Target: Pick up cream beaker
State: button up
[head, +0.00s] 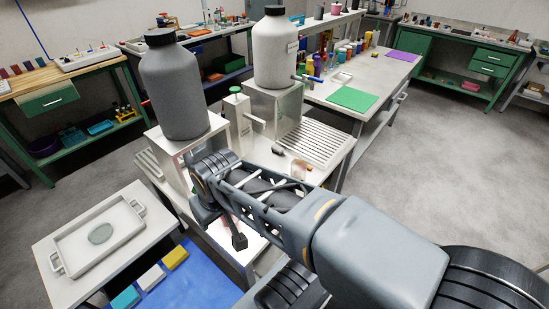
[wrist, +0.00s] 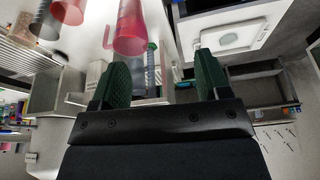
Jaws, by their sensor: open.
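I cannot clearly pick out a cream beaker in either view. In the wrist view a red see-through beaker (wrist: 127,28) stands at the upper middle, ahead of and left of the space between my fingers. In the head view, my gripper (head: 239,241) hangs low in front of the bench, and my arm hides part of the bench top.
A large grey bottle (head: 177,85) and a white bottle (head: 275,50) stand on raised metal stands. A slatted rack (head: 318,140) lies on the bench. A white tray (head: 72,237) holding a round dish (head: 100,234) is at lower left, near a blue mat (head: 196,278). The floor at right is clear.

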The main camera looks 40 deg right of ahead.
aim_at(299, 166)
jog(key=k, duration=0.5)
jog(key=z, duration=1.05)
jog(key=i, duration=0.3)
jog(key=u, duration=1.95)
jog(key=k, duration=0.8)
jog(key=z, duration=1.1)
jog(key=i, duration=0.6)
jog(key=u, duration=0.05)
